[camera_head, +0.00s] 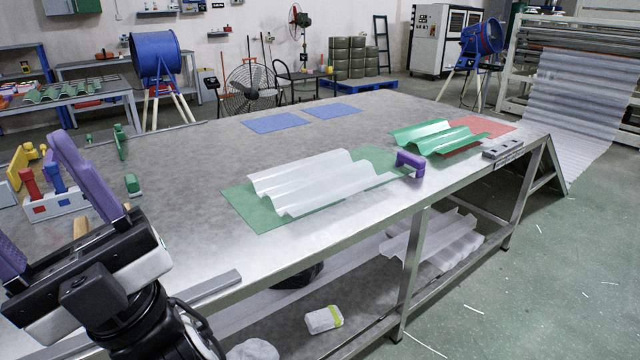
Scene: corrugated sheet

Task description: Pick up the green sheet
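The green corrugated sheet (432,137) lies on the right part of the metal table, partly over a red mat (492,126). A white corrugated sheet (318,181) lies to its left on a flat green mat (250,209). My gripper (32,190) is at the lower left, with two purple fingers spread apart and nothing seen between them. It is well away from the green corrugated sheet, across the table.
A purple handle-like block (410,161) stands just in front of the green sheet. A grey metal bar (502,149) lies at the table's right edge. Two blue mats (277,122) lie at the back. A block holder (55,206) stands near my gripper.

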